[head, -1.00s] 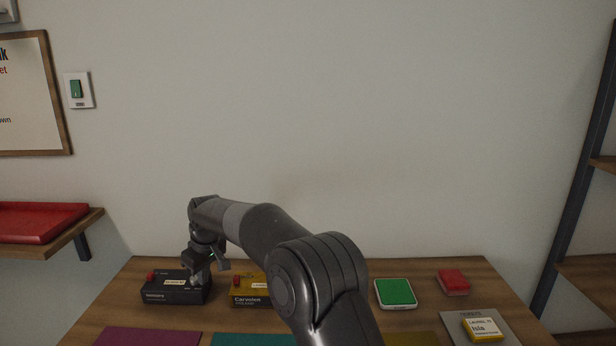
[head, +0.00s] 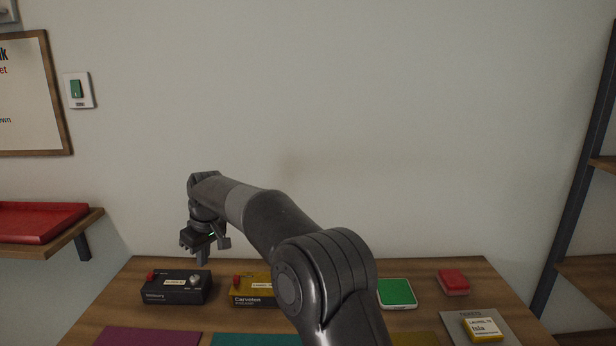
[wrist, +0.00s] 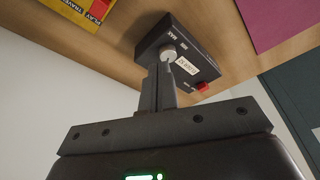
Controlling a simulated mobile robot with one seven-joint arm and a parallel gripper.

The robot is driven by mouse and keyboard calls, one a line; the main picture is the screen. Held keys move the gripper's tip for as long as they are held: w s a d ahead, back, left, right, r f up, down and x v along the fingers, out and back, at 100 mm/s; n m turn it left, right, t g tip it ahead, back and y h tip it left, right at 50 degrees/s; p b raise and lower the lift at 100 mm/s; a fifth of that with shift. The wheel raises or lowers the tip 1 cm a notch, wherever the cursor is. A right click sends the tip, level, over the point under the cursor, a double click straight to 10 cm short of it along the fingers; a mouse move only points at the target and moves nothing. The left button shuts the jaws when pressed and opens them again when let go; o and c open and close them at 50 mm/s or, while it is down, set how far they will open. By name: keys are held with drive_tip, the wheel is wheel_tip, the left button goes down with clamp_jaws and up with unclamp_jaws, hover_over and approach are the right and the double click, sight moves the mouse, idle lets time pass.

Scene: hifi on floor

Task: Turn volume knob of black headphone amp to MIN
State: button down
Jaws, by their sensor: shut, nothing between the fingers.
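The black headphone amp (head: 165,294) sits at the left of the table, with a red button, a white label and a pale volume knob (head: 194,280) on its top. In the wrist view the amp (wrist: 150,47) shows MAX and MIN markings beside the knob (wrist: 168,52). I cannot read clearly which way the knob points. My gripper (head: 203,259) is shut and empty, above and behind the knob in the head view, with a gap between. In the wrist view its fingers (wrist: 161,70) line up with the knob and cover part of the amp.
A yellow box (head: 250,297) with a red button stands right of the amp, partly behind my arm. A green-topped pad (head: 396,291), a red block (head: 454,281) and a yellow tagged block (head: 482,327) are further right. Coloured mats lie along the front edge.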

sight(204, 284)
drive_tip(key=shift+s+a+f, duration=0.25)
drive_tip(key=shift+f, duration=0.75)
drive_tip(key=shift+s+a+f, duration=0.25)
drive_tip(key=shift+f, duration=0.75)
drive_tip(key=shift+s+a+f, duration=0.25)
drive_tip(key=shift+f, duration=0.75)
drive_tip(key=shift+w+a, duration=0.1)
drive_tip(key=shift+w, duration=0.05)
drive_tip(key=shift+w+d, duration=0.3)
drive_tip(key=shift+w, duration=0.05)
drive_tip(key=shift+w+d, duration=0.1)
drive_tip(key=shift+w, duration=0.2)
drive_tip(key=shift+w+d, duration=0.1)
drive_tip(key=shift+w, duration=0.15)
drive_tip(key=shift+d, duration=0.15)
